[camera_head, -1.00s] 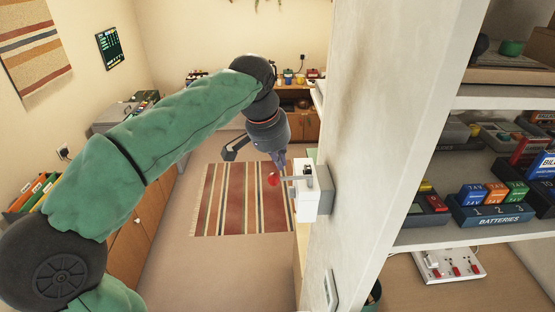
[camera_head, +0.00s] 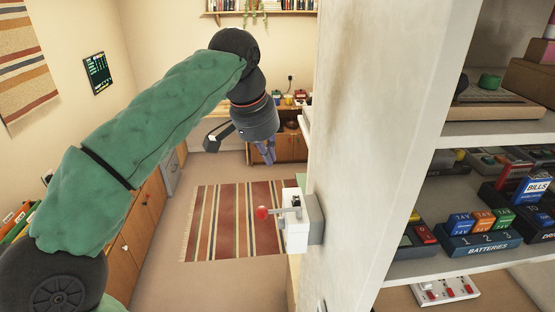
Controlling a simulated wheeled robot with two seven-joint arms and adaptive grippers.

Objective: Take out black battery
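The batteries tray (camera_head: 455,247) is dark blue, marked "BATTERIES", and stands on the right-hand shelf. It holds a blue battery (camera_head: 461,224), an orange battery (camera_head: 484,220) and a green battery (camera_head: 504,216). I cannot make out a black battery. A white and grey wall box (camera_head: 300,228) with a lever and red knob (camera_head: 261,213) is on the end of the wall. My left gripper (camera_head: 265,153) points down, above the knob in the picture and apart from it. Its fingers are too small to tell open from shut. My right gripper is not in view.
The wall (camera_head: 375,140) stands between my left arm and the shelves. A white switch panel (camera_head: 445,291) lies below the tray. A striped rug (camera_head: 225,222) lies on open floor; wooden cabinets (camera_head: 143,225) line the left.

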